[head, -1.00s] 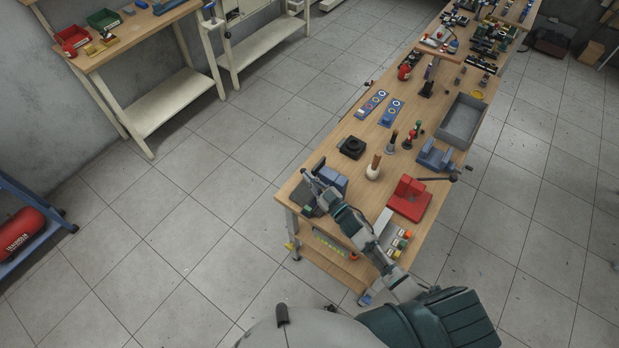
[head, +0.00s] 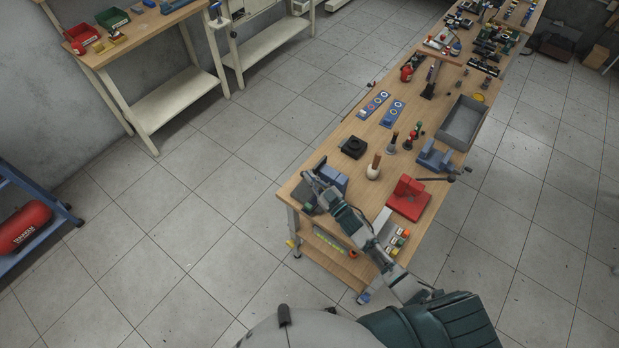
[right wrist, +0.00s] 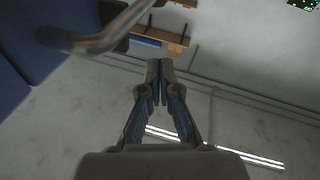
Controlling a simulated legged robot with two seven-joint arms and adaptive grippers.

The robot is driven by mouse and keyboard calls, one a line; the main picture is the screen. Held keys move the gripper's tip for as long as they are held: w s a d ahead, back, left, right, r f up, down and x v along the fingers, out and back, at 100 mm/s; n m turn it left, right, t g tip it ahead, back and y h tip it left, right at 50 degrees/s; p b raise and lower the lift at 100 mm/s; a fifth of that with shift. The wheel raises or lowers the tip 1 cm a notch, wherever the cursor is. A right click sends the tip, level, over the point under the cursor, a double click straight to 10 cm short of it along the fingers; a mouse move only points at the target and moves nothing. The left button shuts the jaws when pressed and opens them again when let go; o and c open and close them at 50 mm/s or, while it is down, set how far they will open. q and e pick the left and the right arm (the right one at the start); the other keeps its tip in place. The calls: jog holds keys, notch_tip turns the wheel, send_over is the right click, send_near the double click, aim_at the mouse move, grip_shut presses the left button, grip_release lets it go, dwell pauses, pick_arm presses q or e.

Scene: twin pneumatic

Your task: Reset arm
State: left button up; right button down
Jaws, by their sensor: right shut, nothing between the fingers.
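My right arm reaches from the bottom right over the near end of the long wooden workbench (head: 297,190) in the head view. My right gripper (head: 315,168) is at that end, close to a blue block-like device (head: 334,181). From the head view I cannot tell whether they touch. In the right wrist view the fingers of my right gripper (right wrist: 160,72) are together, with nothing between them. My left gripper is not in view.
The bench also bears a black square part (head: 353,147), a red fixture (head: 408,197), a blue vise (head: 435,157) and a grey tray (head: 463,121). A side table with a red bin (head: 81,37) stands at upper left. A red cylinder (head: 22,228) lies on a blue rack. The tiled floor between is clear.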

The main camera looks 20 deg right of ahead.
jog(key=shift+s+d+r+b, duration=0.75)
jog(key=shift+s+d, duration=1.45)
jog(key=shift+s, duration=2.1)
jog(key=s+f+m+g+h, duration=0.4)
jog(key=s+f+g+h, duration=0.2)
jog(key=s+f+h, duration=0.1)
jog(key=s+d+f+m+g+h, duration=0.1)
jog(key=s+f+g, duration=0.2)
jog(key=s+g, duration=0.95)
jog(key=s+f+t+b, duration=0.1)
jog(key=s+f, duration=0.2)
jog(key=f, duration=1)
jog(key=s+f+t+b, duration=0.1)
jog(key=s+f+t, duration=0.15)
jog(key=f, duration=1.15)
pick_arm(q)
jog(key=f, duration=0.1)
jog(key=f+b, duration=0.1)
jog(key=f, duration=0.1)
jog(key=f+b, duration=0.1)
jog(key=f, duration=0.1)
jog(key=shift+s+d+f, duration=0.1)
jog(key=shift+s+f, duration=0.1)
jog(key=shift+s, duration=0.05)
pick_arm(e)
jog(key=s+d+f+g, duration=0.2)
jog(key=s+d+f, duration=0.1)
jog(key=s+f, duration=1.6)
jog(key=shift+d+f, duration=0.15)
jog(key=shift+f, duration=0.15)
